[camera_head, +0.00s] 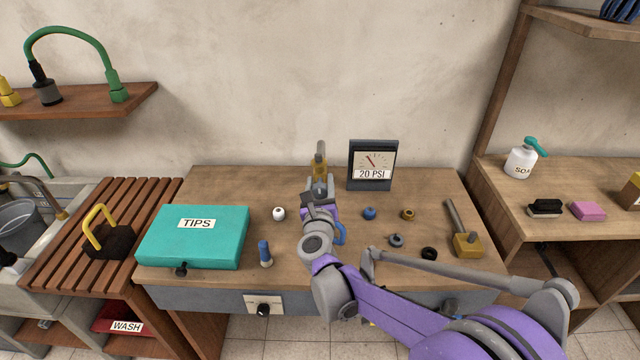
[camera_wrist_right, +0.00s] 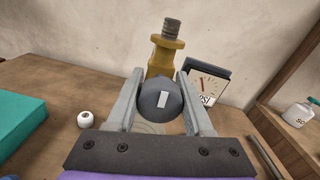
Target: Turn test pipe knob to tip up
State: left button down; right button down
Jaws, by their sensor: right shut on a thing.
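The test pipe (camera_head: 320,160) stands upright at the back of the wooden table, with a brass body and a grey threaded end on top. In the right wrist view the brass body (camera_wrist_right: 164,58) rises behind its round dark grey knob (camera_wrist_right: 170,88). The knob bears a white bar mark that is close to upright and leans slightly right. My right gripper (camera_head: 319,188) reaches the pipe from the front. In the wrist view its two fingers (camera_wrist_right: 160,92) are shut on the knob, one on each side. In the head view the gripper hides the knob. My left gripper is not in view.
A gauge (camera_head: 372,184) marked 20 PSI stands just right of the pipe. A teal TIPS box (camera_head: 170,245) lies left. Small tips, including a white one (camera_head: 279,214) and a blue one (camera_head: 369,213), lie around my arm. A brass block with a rod (camera_head: 467,243) is at the right.

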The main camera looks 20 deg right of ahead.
dwell(0.5)
jog(key=shift+c, duration=1.5)
grip_release()
jog(key=b+v, duration=0.1)
jog(key=v, duration=0.9)
jog(key=shift+s, duration=0.4)
jog(key=shift+a+r, duration=0.1)
